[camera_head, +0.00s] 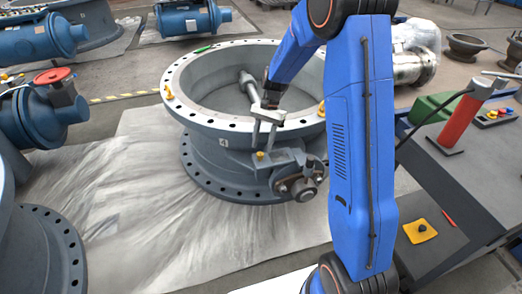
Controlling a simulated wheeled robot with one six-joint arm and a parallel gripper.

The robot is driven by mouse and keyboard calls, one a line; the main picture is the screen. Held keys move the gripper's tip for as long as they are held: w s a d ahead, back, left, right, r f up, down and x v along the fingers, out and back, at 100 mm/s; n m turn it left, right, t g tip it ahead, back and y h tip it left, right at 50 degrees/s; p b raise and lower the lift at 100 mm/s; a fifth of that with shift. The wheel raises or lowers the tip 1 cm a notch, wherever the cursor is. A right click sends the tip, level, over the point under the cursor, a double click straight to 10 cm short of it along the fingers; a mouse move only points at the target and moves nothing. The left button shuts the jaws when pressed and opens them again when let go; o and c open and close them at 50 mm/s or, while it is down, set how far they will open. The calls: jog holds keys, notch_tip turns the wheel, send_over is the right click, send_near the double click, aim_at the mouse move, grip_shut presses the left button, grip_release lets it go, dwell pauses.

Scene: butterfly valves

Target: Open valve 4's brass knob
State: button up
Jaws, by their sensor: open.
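Valve 4 (225,142) is a large grey flanged ring, marked with a white 4 on its side, standing on a pale sheet. A small brass-coloured knob (260,155) sits on the bracket at its front. My gripper (263,146) points down at the front of the valve, just above this knob. Its two fingers are apart, and no object shows between them. I cannot tell whether a finger touches the knob. Other brass-coloured pieces sit on the upper rim at the left (168,92) and at the right, beside my blue arm.
A grey actuator shaft housing (300,183) juts from the valve's front right. A dark bench (465,165) at the right holds a red cylinder (460,122) and a green box (433,108). Blue valve bodies (40,118) stand at the left. The pale sheet (150,225) is clear in front.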

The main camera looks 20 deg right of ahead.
aim_at(260, 153)
jog(key=shift+x, duration=1.55)
grip_shut()
jog(key=c, duration=1)
grip_release()
